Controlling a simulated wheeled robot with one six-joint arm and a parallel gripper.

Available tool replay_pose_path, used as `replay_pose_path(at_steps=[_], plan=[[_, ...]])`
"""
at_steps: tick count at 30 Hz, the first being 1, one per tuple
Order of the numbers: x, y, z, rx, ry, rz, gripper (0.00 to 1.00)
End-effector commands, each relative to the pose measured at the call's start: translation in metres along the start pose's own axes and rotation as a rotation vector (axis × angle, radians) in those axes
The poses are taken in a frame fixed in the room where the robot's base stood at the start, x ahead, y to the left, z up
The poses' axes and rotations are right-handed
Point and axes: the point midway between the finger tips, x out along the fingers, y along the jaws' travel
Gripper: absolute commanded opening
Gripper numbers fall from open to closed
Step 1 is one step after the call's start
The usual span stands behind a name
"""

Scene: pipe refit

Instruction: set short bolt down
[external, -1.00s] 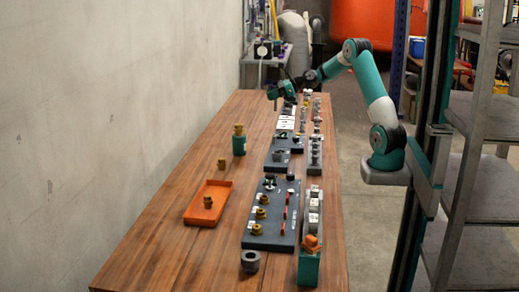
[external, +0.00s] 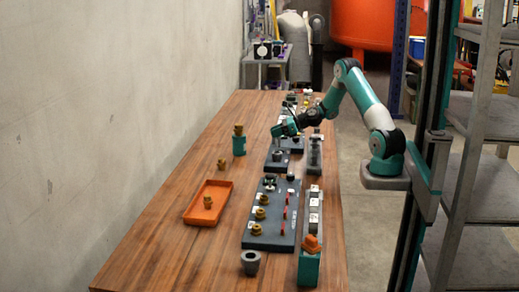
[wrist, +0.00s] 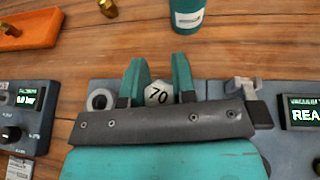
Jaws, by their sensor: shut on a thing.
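The short bolt shows in the wrist view as a pale, rounded head marked "70" (wrist: 157,94) between my two teal fingers. My gripper (wrist: 158,78) is shut on it. The dark wrist plate hides the near side of the bolt, and its shank cannot be seen. In the external view my gripper (external: 281,131) is low over the dark fixtures in the middle of the table. The bolt is too small to make out there. Whether it touches the surface below cannot be told. A grey ring (wrist: 102,99) lies just left of the fingers on the blue-grey plate (wrist: 218,87).
A metal clamp (wrist: 246,88) stands right of my fingers. Panels with lit displays flank the plate, left (wrist: 27,99) and right (wrist: 303,114). A teal cylinder (wrist: 187,16) and an orange tray (wrist: 30,30) stand beyond.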

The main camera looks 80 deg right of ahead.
Motion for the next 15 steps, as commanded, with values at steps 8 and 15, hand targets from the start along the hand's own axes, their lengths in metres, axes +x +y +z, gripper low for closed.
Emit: replay_pose_path(at_steps=[8, 15], plan=[[0.012, 0.000, -0.028, 0.000, -0.001, 0.000, 0.00], [0.012, 0.000, -0.029, 0.001, -0.001, 0.000, 0.00]])
